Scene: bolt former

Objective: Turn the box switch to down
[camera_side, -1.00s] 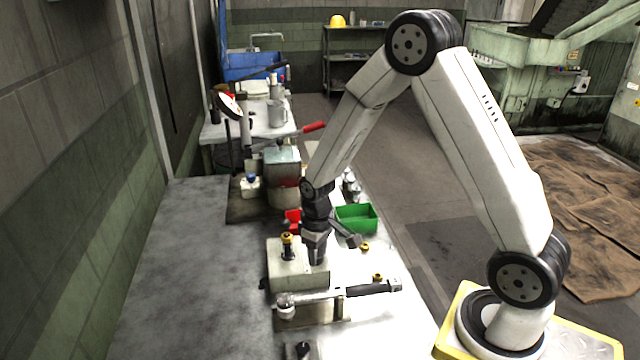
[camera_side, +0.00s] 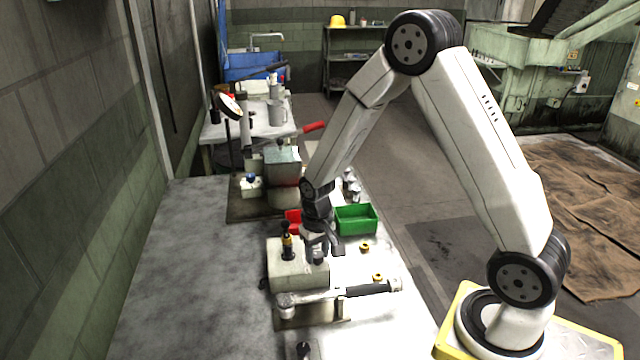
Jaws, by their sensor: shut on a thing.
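My gripper (camera_side: 317,255) points down over the right part of the same box. Its fingers are shut on the box switch, which they hide almost wholly. I cannot make out which way the switch points.
A torque-wrench-like tool (camera_side: 335,294) lies in front of the box. The bench's left side is clear.

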